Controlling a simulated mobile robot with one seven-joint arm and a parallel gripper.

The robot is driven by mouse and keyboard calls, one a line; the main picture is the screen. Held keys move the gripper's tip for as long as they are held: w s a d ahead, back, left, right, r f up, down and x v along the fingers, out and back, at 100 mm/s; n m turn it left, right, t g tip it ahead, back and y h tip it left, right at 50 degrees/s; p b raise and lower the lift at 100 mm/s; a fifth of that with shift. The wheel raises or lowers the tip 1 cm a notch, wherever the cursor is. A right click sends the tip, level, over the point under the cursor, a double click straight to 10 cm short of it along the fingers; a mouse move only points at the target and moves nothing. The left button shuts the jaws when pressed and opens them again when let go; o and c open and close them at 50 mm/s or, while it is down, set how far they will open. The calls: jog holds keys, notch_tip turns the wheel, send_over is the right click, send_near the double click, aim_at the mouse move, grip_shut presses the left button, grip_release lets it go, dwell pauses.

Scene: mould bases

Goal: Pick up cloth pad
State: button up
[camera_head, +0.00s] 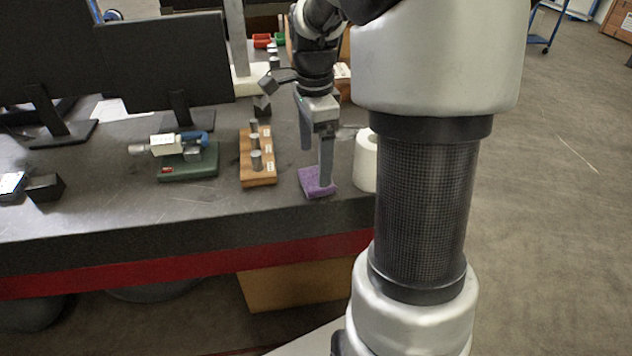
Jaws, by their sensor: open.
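The purple cloth pad (313,185) lies flat on the dark table, near its front edge. My gripper (315,167) is above it, pointing down, with its two fingers apart. The right finger's tip overlaps the pad in the picture, and the left finger ends higher up, over or behind the pad's far side. I cannot tell whether either finger touches the pad. Nothing shows between the fingers.
A wooden block with metal pins (258,172) stands just left of the pad, and a white roll (366,160) just right. Further left are a green-based instrument (188,165) and monitors (165,60). My arm hides the table's right end.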

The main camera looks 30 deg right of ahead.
aim_at(313, 178)
notch_tip(313, 178, down, 5)
jog(key=shift+w+a+r+b, duration=0.1)
jog(key=shift+b, duration=0.3)
jog(key=c, duration=1.1)
notch_tip(313, 178, up, 10)
jog(key=shift+p, duration=0.9)
jog(key=shift+c, duration=0.2)
jog(key=o, duration=0.4)
jog(key=c, duration=0.3)
